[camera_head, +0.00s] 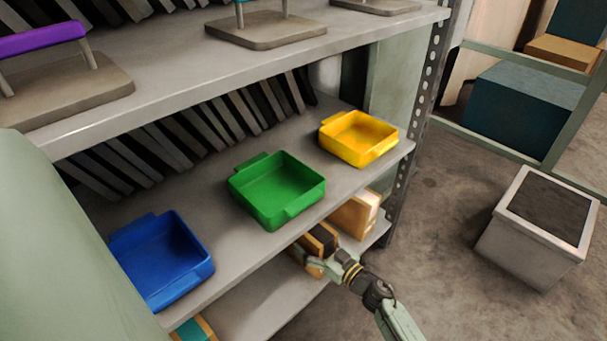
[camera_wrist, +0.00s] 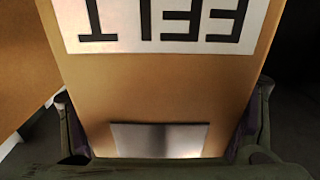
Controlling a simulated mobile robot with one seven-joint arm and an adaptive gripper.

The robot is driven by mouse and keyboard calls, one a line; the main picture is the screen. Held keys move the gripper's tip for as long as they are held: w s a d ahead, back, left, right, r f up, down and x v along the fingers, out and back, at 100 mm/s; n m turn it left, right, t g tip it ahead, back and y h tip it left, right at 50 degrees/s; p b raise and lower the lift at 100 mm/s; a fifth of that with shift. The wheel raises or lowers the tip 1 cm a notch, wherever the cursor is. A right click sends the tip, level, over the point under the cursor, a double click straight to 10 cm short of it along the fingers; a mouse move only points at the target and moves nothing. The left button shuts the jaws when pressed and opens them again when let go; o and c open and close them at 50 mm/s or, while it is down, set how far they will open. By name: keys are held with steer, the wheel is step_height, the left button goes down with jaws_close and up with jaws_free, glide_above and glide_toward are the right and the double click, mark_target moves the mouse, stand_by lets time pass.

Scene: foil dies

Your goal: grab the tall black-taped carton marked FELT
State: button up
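The carton marked FELT (camera_wrist: 165,85) fills the middle of the wrist view. It is tan, with a white label whose black letters appear upside down, and a grey patch below. In the head view a tan carton with a black band on top (camera_head: 322,236) stands on the lower shelf. My gripper (camera_head: 312,258) is at its front. In the wrist view the fingers of my gripper (camera_wrist: 165,125) stand on either side of the FELT carton, very close to its sides. I cannot tell whether they press on it.
Another tan carton (camera_head: 355,212) stands close behind on the same shelf; the wrist view shows a tan surface (camera_wrist: 25,70) at left. Blue (camera_head: 165,285), green (camera_head: 277,190) and yellow (camera_head: 358,140) bins sit on the shelf above. A grey box (camera_head: 530,245) stands on the floor at right.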

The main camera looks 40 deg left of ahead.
steer(key=c, duration=1.2)
steer(key=shift+r, duration=0.1)
steer(key=shift+r, duration=0.1)
